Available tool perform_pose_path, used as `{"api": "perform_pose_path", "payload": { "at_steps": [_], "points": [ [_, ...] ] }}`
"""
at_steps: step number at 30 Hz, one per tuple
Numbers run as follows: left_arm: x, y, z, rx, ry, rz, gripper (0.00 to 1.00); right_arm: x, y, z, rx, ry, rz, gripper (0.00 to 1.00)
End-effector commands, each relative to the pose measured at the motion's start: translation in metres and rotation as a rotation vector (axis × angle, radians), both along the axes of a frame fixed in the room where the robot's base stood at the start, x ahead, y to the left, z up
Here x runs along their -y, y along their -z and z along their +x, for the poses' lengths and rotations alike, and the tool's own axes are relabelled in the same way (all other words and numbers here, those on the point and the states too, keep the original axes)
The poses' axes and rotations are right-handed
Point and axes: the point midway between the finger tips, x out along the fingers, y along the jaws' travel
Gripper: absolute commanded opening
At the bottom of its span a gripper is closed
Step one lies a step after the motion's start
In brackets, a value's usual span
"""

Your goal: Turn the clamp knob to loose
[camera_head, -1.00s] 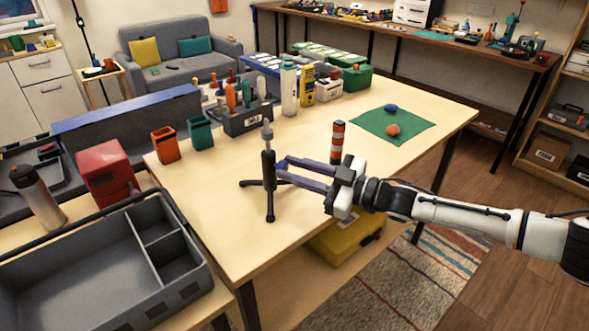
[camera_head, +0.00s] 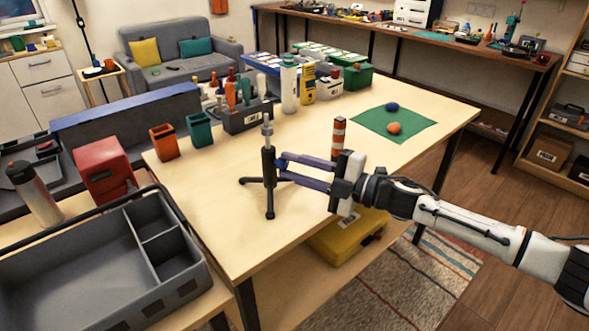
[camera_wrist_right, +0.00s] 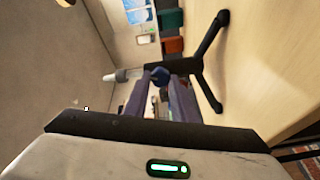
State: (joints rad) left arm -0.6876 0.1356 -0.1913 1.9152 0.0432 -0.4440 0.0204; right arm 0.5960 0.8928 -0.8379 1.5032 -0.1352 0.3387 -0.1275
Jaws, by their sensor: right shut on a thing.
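A small black tripod stand (camera_head: 269,178) with a grey upper rod (camera_head: 267,130) stands upright near the left side of the wooden table. Its dark blue clamp knob (camera_wrist_right: 160,74) shows in the right wrist view between the fingertips. My right gripper (camera_head: 280,168) reaches in from the right and is shut on the knob at the side of the stand's column. In the head view the fingertips hide the knob, so its setting cannot be read. My left gripper is in neither view.
An orange bin (camera_head: 164,143), a teal bin (camera_head: 200,131) and a dark tool caddy (camera_head: 246,118) stand behind the tripod. The tabletop (camera_head: 215,215) in front of it is clear.

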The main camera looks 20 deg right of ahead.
Motion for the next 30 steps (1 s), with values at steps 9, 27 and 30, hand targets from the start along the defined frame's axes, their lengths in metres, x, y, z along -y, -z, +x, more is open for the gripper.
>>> {"api": "perform_pose_path", "payload": {
  "at_steps": [9, 27, 30],
  "points": [
    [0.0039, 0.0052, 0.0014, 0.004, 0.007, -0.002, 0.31, -0.0008, 0.0012, -0.0005, 0.145, -0.002, -0.156, 0.01],
    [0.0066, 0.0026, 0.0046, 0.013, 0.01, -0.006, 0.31, -0.001, 0.0006, -0.0005, 0.216, -0.003, -0.234, 0.01],
    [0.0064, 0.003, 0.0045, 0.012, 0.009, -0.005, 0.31, -0.0011, 0.0007, -0.0006, 0.216, -0.003, -0.234, 0.01]
  ]
}}
